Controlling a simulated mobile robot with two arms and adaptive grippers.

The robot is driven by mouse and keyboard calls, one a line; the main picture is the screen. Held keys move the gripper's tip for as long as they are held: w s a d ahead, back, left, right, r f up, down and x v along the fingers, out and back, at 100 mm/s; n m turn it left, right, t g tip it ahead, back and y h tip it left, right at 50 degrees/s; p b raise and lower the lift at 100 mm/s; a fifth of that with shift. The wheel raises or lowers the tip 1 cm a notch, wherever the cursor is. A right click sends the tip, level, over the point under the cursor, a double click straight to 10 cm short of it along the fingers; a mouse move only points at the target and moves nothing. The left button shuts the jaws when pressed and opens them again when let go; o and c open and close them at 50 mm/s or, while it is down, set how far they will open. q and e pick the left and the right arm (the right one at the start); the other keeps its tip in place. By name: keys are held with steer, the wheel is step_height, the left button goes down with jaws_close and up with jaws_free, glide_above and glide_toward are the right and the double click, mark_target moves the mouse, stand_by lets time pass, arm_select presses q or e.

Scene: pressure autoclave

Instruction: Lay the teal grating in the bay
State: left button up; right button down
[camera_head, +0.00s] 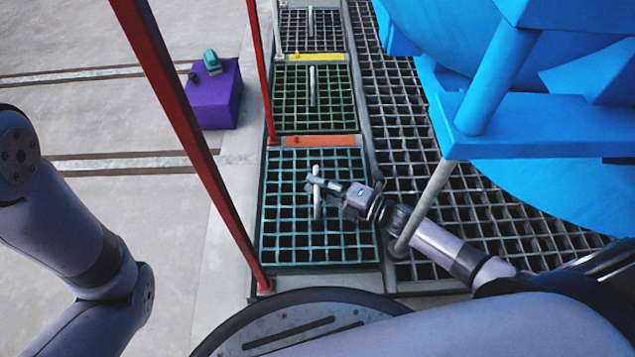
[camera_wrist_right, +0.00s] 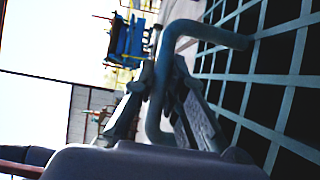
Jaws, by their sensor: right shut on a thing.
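The teal grating (camera_head: 290,228) lies flat across the nearest bay of the walkway, just in front of my base. Its pale bar handle (camera_head: 317,208) stands up at its middle. My right gripper (camera_head: 318,184) reaches in from the right and is shut on this handle, near its far end. In the right wrist view the U-shaped handle (camera_wrist_right: 155,118) passes between the fingers, with the grating's bars (camera_wrist_right: 290,100) beside it. I cannot tell whether the grating rests fully on the bay's edges or is slightly raised. My left gripper is out of view.
A green grating (camera_head: 290,100) and a dark grating (camera_head: 300,32) lie farther along, parted by an orange plate (camera_head: 313,141) and a yellow plate (camera_head: 315,57). Red posts (camera_head: 180,115) stand left. Blue machinery (camera_head: 540,120) overhangs the right. A purple box (camera_head: 215,98) stands on the concrete.

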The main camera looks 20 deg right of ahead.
steer(key=shift+w+f+b, duration=0.1)
steer(key=shift+f+b, duration=0.75)
steer(key=c, duration=1.6)
jaws_free()
steer(key=shift+c, duration=0.2)
steer(key=shift+o, duration=0.4)
steer(key=shift+f, duration=0.1)
steer(key=shift+s+f, duration=0.2)
steer(key=shift+f, duration=0.05)
steer(key=v, duration=1.2)
steer(key=shift+w+r, duration=0.1)
steer(key=shift+r, duration=0.1)
